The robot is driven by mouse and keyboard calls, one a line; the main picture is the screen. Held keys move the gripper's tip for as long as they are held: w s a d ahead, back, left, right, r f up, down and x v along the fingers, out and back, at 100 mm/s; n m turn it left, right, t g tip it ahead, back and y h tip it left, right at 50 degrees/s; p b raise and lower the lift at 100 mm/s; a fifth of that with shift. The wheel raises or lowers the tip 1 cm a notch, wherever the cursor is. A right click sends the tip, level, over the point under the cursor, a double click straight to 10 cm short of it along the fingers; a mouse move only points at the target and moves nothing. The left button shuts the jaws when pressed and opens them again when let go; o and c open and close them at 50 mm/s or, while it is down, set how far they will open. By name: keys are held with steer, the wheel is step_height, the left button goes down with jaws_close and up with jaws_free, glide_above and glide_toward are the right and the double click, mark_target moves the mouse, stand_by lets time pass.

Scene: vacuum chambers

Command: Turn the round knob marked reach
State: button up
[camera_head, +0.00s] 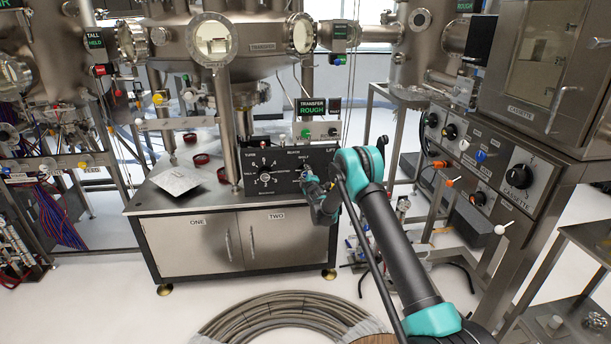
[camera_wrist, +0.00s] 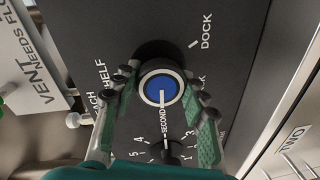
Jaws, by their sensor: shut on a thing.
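The round knob (camera_wrist: 161,87) has a blue face, a dark body and a white pointer line, seen in the wrist view. Its pointer runs toward the bottom of that picture, beside the word SECOND. The words DOCK and SHELF stand around it, and a partly hidden label ending in EACH is at left. My gripper (camera_wrist: 160,80) has one finger on each side of the knob and is shut on it. In the head view my gripper (camera_head: 318,200) is at the right part of the black control panel (camera_head: 288,190) and hides the knob there.
Another black dial (camera_head: 264,177) is left on the same panel. The panel stands on a steel cabinet (camera_head: 190,245) with a loose metal plate (camera_head: 176,181). A cassette panel (camera_head: 490,170) with several knobs is at right. A coiled hose (camera_head: 285,318) lies on the floor.

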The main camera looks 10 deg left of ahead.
steer(key=n+h, duration=0.1)
steer(key=n, duration=0.5)
steer(key=shift+s+f, duration=0.1)
steer(key=n, duration=0.5)
steer(key=shift+t+h, duration=0.3)
steer(key=shift+h, duration=0.1)
stand_by(0.3)
steer(key=o, duration=1.2)
steer(key=shift+c, duration=0.2)
steer(key=v, duration=1.2)
